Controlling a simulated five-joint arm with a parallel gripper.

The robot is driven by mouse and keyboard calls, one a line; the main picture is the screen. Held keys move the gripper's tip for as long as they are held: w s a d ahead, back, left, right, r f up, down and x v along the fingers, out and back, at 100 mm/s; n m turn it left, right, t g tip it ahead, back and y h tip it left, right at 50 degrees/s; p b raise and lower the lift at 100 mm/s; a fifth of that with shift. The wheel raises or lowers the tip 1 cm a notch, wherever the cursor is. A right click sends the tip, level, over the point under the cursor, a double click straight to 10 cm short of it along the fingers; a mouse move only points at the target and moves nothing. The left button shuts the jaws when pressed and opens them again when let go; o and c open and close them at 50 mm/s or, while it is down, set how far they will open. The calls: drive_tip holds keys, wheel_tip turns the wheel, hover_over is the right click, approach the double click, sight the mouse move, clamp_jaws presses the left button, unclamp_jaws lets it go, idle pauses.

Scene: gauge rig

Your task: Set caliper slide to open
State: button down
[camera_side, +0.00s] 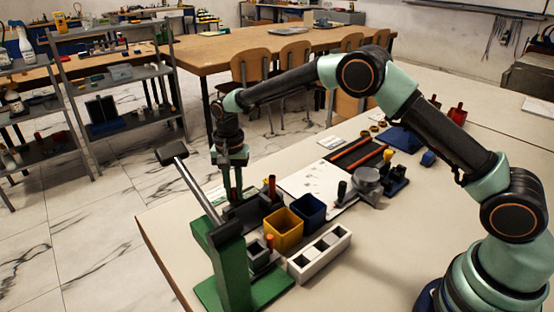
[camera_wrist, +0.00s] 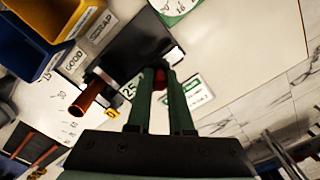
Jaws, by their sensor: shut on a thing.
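A dark block (camera_side: 246,214), seemingly the caliper rig, lies on the table near its left edge. It also shows in the wrist view (camera_wrist: 133,45). An orange-red post (camera_wrist: 92,95) stands at its side, and also in the side view (camera_side: 271,187). My gripper (camera_side: 233,198) points down at the dark block. In the wrist view, its green fingers (camera_wrist: 157,80) are closed on a small red knob (camera_wrist: 160,77), seemingly the slide's handle. The fingers hide most of the knob, and I cannot read the slide's position. A tag marked 25 (camera_wrist: 130,89) lies beside the fingers.
A yellow bin (camera_side: 283,230) and a blue bin (camera_side: 308,211) stand right of the block. A white compartment tray (camera_side: 320,254) is in front of them. A green lever press (camera_side: 232,262) stands at the near left, its lever slanting up close to my gripper. The table edge is near.

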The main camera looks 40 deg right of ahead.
drive_tip(key=shift+a+r, duration=0.1)
drive_tip(key=shift+a, duration=1.15)
drive_tip(key=c, duration=0.8)
unclamp_jaws()
drive_tip(key=shift+r, duration=0.3)
wheel_tip(320, 180, up, 12)
drive_tip(key=shift+f, duration=0.25)
